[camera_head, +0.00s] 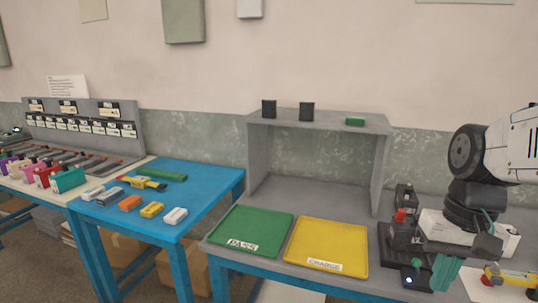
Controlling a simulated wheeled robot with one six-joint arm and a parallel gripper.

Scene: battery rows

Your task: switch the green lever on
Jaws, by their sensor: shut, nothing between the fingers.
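A dark machine (397,240) stands at the right end of the grey bench, with a red knob (400,215) on it and a small lit blue ring at its front. A green, paddle-like piece (447,273) shows at the machine's front right; it looks like the green lever, but I cannot tell its position. My gripper (487,246) hangs from my white and black arm at the right, above and to the right of the green piece. It is shut and empty. It appears apart from the green piece, though depth is unclear. My arm and gripper hide part of the machine's right side.
A green tray (252,213) and a yellow tray (350,230) lie empty on the bench, left of the machine. A grey shelf (305,122) stands behind them. A yellow tool (510,276) lies at the far right. A blue table (205,180) holds several batteries.

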